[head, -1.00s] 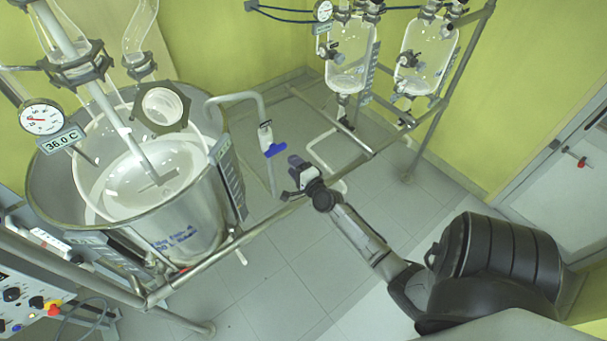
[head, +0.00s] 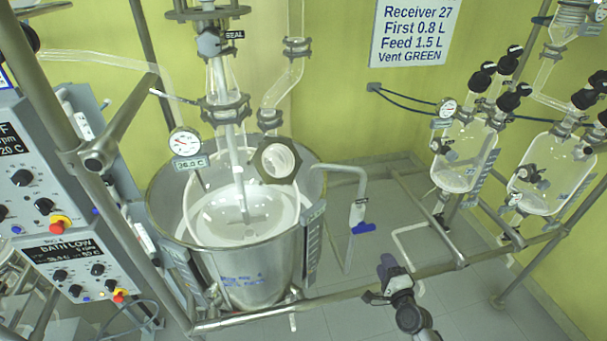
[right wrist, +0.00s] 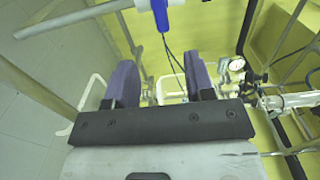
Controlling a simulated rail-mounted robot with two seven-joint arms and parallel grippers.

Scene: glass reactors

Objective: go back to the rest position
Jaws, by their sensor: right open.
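My right gripper (head: 388,274) is at the lower middle of the head view, in front of the rail and below the blue-handled drain valve (head: 360,228). In the right wrist view its two purple fingers (right wrist: 162,82) stand apart with nothing between them. The blue valve handle (right wrist: 170,14) shows beyond the fingers, apart from them. My left gripper is in neither current view.
A glass reactor in a steel bath (head: 255,270) stands left of centre. Two receiver flasks (head: 466,158) (head: 552,175) hang on the frame at right. A metal rail (head: 335,297) crosses in front. Control boxes (head: 75,265) are at left. A sign (head: 415,32) hangs on the yellow wall.

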